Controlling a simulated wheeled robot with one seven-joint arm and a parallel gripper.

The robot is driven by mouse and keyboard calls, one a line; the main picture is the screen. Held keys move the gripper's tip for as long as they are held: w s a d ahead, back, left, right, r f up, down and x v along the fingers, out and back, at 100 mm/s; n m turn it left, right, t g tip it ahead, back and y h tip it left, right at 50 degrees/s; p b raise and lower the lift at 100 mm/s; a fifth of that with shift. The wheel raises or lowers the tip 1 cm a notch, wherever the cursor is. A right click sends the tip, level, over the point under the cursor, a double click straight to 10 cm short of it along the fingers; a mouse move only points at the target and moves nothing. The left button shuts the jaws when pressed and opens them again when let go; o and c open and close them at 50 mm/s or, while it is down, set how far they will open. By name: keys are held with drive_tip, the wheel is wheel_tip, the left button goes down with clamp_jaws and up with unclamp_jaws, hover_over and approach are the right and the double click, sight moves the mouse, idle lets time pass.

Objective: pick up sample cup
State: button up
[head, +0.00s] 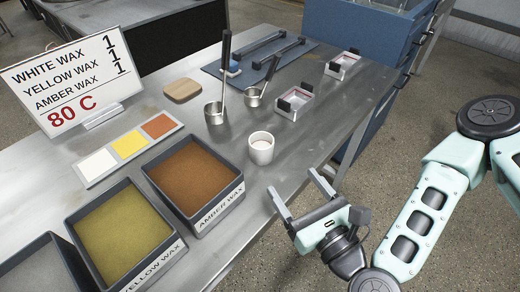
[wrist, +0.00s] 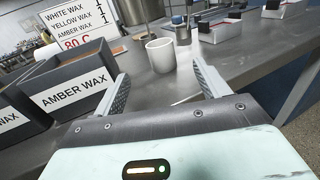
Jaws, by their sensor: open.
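The sample cup (head: 261,148) is a small white cup standing upright on the grey metal table (head: 300,160). It looks filled close to the rim with a pale content. My gripper (head: 297,185) is open and empty, in front of the cup and a little to its right in the head view. In the wrist view the cup (wrist: 160,56) stands beyond the fingertips, in line with the space between the fingers (wrist: 158,80). The fingers do not touch it.
The amber wax tray (head: 238,190) and yellow wax tray (head: 179,250) lie left of my gripper. Two metal ladles (head: 214,112) (head: 253,97) stand behind the cup. Small white boxes with black grips (head: 294,104) (head: 342,66) are at the back right. A sign (head: 66,80) stands at the left.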

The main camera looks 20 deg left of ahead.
drive_tip(key=p, duration=0.3)
approach(256, 136)
drive_tip(key=shift+w+a+r, duration=0.15)
drive_tip(key=shift+w+a, duration=0.25)
drive_tip(key=shift+w, duration=0.15)
drive_tip(key=shift+w+a+r, duration=0.2)
drive_tip(key=shift+w+a, duration=0.25)
drive_tip(key=shift+w, duration=0.1)
drive_tip(key=shift+f+p+x, duration=0.2)
drive_tip(key=shift+p+x, duration=0.2)
drive_tip(key=shift+x, duration=1.05)
drive_tip(key=shift+f+p+x, duration=0.2)
drive_tip(key=shift+p+x, duration=0.2)
drive_tip(key=shift+x, duration=1.05)
drive_tip(key=shift+s, duration=0.1)
drive_tip(key=shift+c, duration=0.3)
drive_tip(key=c, duration=1)
